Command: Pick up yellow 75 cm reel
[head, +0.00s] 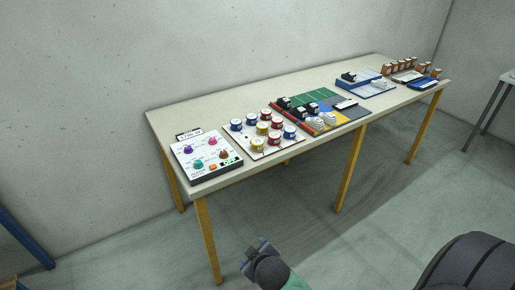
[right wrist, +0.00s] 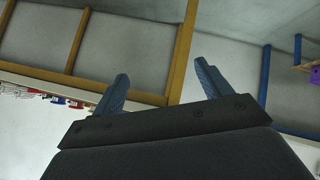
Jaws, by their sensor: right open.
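Several small round reels in blue, red and yellow stand on a white board (head: 284,147) on the table. Two look yellow: one at the front left (head: 257,144) and one in the middle (head: 262,128). Their labels are too small to read, so I cannot tell which is 75 cm. My right gripper (head: 256,249) is low in front of the table, apart from the reels. In the right wrist view it is open and empty, its two blue fingers spread (right wrist: 160,88). My left gripper is not in view.
The long table (head: 215,108) has wooden legs. A white panel with coloured knobs (head: 207,157) lies left of the reels. Right of them are a coloured board with shoes (head: 321,108), a blue tray (head: 365,87) and brown items (head: 411,66). A blue frame (head: 24,238) stands lower left.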

